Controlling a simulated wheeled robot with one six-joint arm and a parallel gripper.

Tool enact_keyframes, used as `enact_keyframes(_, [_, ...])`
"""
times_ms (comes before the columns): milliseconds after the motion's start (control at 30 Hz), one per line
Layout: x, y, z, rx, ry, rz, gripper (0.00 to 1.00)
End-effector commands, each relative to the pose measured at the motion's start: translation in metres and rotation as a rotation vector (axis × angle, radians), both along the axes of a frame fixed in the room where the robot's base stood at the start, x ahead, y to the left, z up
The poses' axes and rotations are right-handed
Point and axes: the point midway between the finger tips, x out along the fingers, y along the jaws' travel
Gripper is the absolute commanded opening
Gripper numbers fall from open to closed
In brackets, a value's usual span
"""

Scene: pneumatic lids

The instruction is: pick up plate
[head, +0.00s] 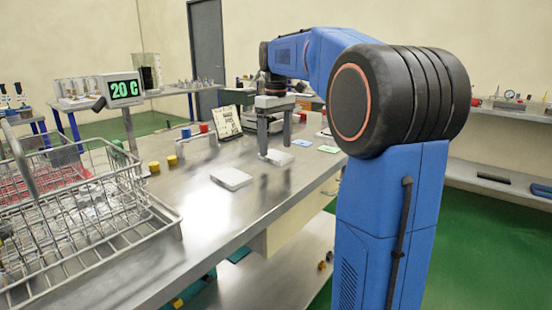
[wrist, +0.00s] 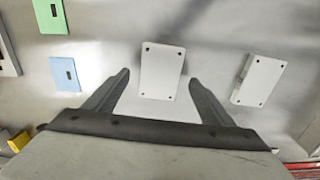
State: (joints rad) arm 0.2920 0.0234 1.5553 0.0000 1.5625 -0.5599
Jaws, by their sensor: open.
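Two flat white plates with dark corner holes lie on the steel bench. One plate (wrist: 161,72) is between the spread fingers of my gripper (wrist: 159,77) in the wrist view; it shows partly behind a finger in the head view (head: 278,158). The other plate (wrist: 258,81) lies to the right in the wrist view and nearer the front in the head view (head: 231,178). My gripper (head: 275,144) points down over the bench, open and empty. I cannot tell how far its fingertips are above the plate.
A green card (wrist: 49,15) and a blue card (wrist: 64,74) lie left of the fingers in the wrist view. A wire basket (head: 75,215) stands at the left of the steel bench (head: 215,215). Yellow pieces (head: 172,161) and a grey handled part (head: 197,146) lie farther back.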

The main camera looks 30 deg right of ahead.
Motion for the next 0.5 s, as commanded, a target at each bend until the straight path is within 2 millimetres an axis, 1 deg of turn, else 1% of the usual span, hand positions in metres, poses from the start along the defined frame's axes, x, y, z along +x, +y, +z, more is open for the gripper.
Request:
enact_keyframes(33, [-0.001, -0.001, -0.007, 0.0, 0.002, 0.0, 0.77])
enact_keyframes(100, [-0.001, 0.0, -0.015, 0.001, 0.001, 0.0, 0.77])
enact_keyframes(200, [-0.001, 0.0, -0.022, 0.001, 0.001, 0.0, 0.77])
enact_keyframes(467, [0.0, 0.0, -0.024, 0.0, 0.0, 0.001, 0.77])
enact_keyframes(500, [0.0, 0.0, -0.024, 0.0, 0.0, 0.001, 0.72])
